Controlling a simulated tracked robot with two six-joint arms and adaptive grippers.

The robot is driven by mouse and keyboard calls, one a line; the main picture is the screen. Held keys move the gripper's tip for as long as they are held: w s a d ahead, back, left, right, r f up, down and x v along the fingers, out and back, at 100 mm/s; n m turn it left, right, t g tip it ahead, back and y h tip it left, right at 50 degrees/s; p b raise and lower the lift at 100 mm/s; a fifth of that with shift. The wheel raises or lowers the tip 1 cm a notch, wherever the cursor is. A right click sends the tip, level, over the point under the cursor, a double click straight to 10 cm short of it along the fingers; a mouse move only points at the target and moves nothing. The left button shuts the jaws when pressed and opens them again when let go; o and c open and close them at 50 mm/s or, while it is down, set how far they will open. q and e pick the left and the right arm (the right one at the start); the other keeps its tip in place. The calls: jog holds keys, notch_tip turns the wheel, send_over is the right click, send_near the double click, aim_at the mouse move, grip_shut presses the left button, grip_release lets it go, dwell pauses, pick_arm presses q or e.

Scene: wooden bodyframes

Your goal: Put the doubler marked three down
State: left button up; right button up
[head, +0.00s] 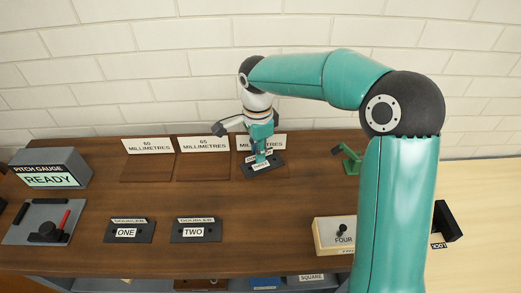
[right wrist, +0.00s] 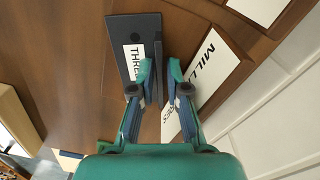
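The doubler marked three (head: 277,160) is a dark plate with a white label and a thin upright tab. It is at the third place from the left, before a partly hidden millimetres sign (head: 281,141). In the right wrist view, the plate (right wrist: 118,75) lies left of the fingers, its label partly covered. My right gripper (head: 262,145) points down over it. In the right wrist view its fingertips (right wrist: 160,75) are close together, one each side of the dark tab. Whether the plate touches the wood beneath is unclear. My left gripper is not in view.
Signs for 60 (head: 147,146) and 65 millimetres (head: 204,144) stand behind empty wooden places. Doublers one (head: 130,230) and two (head: 196,230) lie nearer. The pitch gauge (head: 50,167) reads READY at left.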

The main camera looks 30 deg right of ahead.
jog(key=shift+r, duration=0.2)
notch_tip(320, 180, up, 12)
jog(key=p, duration=0.2)
dwell(0.4)
jog(key=shift+w, duration=0.1)
